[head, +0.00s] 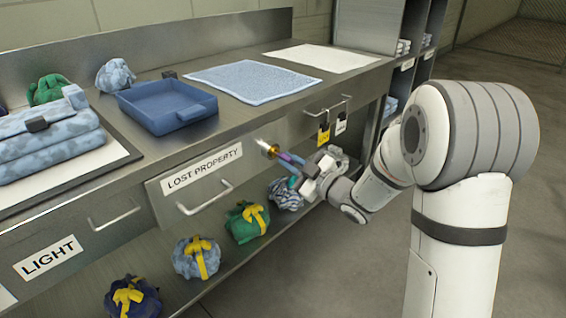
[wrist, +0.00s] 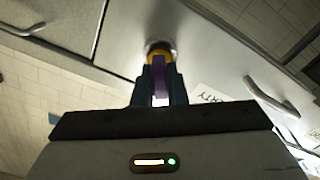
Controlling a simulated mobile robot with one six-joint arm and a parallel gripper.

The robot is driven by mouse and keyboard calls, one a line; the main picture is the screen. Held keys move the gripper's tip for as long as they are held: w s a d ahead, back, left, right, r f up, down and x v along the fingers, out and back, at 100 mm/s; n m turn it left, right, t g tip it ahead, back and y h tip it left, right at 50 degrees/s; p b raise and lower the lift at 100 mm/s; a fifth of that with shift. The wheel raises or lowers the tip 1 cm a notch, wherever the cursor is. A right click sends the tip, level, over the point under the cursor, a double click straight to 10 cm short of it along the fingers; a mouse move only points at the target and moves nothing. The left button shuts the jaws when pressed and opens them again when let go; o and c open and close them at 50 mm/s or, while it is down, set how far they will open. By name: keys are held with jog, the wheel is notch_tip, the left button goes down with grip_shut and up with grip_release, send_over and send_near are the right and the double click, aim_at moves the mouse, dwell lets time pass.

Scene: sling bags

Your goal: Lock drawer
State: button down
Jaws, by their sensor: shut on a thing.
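The LOST PROPERTY drawer (head: 165,205) has a grey front with a white label and a bar handle (head: 207,200). It looks shut or nearly shut; I cannot tell if it is fully flush.
A blue tray (head: 166,108), a blue towel (head: 252,81) and folded patterned cloth (head: 45,140) lie on the counter. Several tied bundles, one green (head: 246,222), stand on the lower shelf.

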jog(key=shift+n+b, duration=0.8)
jog(key=shift+b, duration=0.15)
jog(key=shift+f+b, duration=0.1)
jog(key=shift+b, duration=0.35)
jog(key=shift+n+b, duration=1.8)
jog(key=shift+b, duration=0.55)
jog(key=shift+n+b, duration=0.7)
jog(key=shift+b, duration=0.45)
jog(key=shift+n, duration=2.3)
jog(key=c, duration=0.7)
grip_release()
